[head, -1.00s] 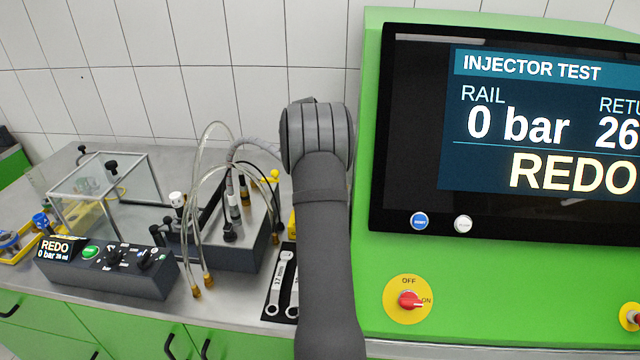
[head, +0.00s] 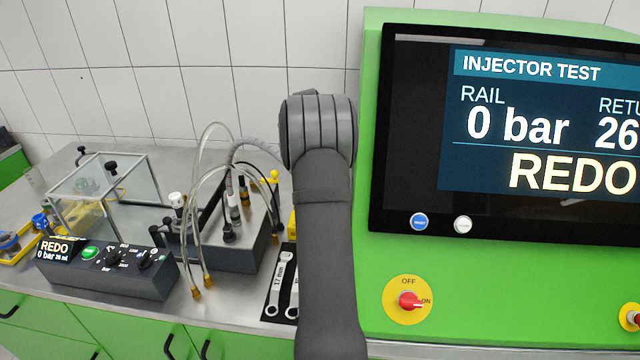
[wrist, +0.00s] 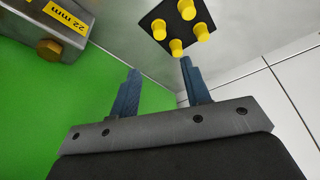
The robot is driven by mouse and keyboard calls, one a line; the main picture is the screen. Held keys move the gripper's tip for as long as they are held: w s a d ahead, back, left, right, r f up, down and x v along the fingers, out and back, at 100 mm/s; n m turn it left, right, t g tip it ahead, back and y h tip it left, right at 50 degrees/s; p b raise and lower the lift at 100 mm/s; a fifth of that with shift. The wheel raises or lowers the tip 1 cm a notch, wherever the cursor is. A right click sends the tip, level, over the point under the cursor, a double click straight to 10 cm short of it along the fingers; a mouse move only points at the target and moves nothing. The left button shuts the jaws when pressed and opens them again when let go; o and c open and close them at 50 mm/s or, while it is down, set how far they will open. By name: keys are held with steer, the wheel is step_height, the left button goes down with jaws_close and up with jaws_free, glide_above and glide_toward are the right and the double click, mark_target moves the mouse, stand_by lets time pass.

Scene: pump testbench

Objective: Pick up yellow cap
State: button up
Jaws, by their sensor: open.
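Several yellow caps (wrist: 176,46) stand on a small black pad (wrist: 180,27) in the upper middle of the wrist view. My gripper (wrist: 160,66) shows in the wrist view with its two blue fingers apart and nothing between them. The caps lie beyond the fingertips, mostly toward the right finger, and none is touched as far as I can see.
A metal block (wrist: 42,27) labelled 22 mm with a brass fitting is at upper left in the wrist view. The green cabinet (head: 480,290) with the screen stands right of my arm. Hoses (head: 196,200), wrenches (head: 282,283) and a clear box (head: 105,195) are at left. A tiled wall is behind.

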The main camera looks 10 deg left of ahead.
steer(key=s+r+n+t+y, duration=0.1)
steer(key=s+r+n, duration=0.45)
steer(key=r, duration=0.25)
steer(key=shift+m, duration=0.35)
steer(key=x, duration=1.2)
steer(key=shift+s+f, duration=0.15)
steer(key=shift+s, duration=0.1)
steer(key=shift+w+a+x, duration=0.1)
steer(key=shift+a+x, duration=0.05)
steer(key=shift+x, duration=1.15)
steer(key=shift+w+a+x, duration=0.15)
steer(key=shift+x, duration=1.1)
jaws_close()
